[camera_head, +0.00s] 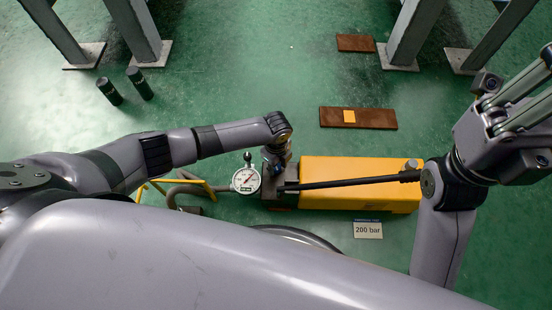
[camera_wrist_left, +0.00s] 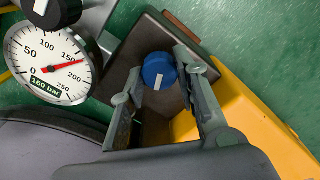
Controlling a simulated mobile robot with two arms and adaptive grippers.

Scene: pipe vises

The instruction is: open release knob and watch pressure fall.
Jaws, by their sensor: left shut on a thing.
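A blue release knob (camera_wrist_left: 158,72) with a white mark sits on the dark block of the yellow pump (camera_head: 350,165). My left gripper (camera_head: 277,160) is over that block in the head view; in the left wrist view its fingers (camera_wrist_left: 158,90) are around the knob, shut on it. A round pressure gauge (camera_wrist_left: 52,58) beside the block has its red needle between 150 and 200, and its label reads 160 bar. The gauge also shows in the head view (camera_head: 246,180). My right gripper (camera_head: 515,105) is high at the right, away from the pump; its opening is unclear.
A black lever (camera_head: 350,182) lies along the pump's top. A black knob (camera_wrist_left: 52,10) stands by the gauge. A "200 bar" card (camera_head: 367,230) lies in front of the pump. Brown plates (camera_head: 375,118), dark cylinders (camera_head: 109,92) and grey posts are behind, on open green floor.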

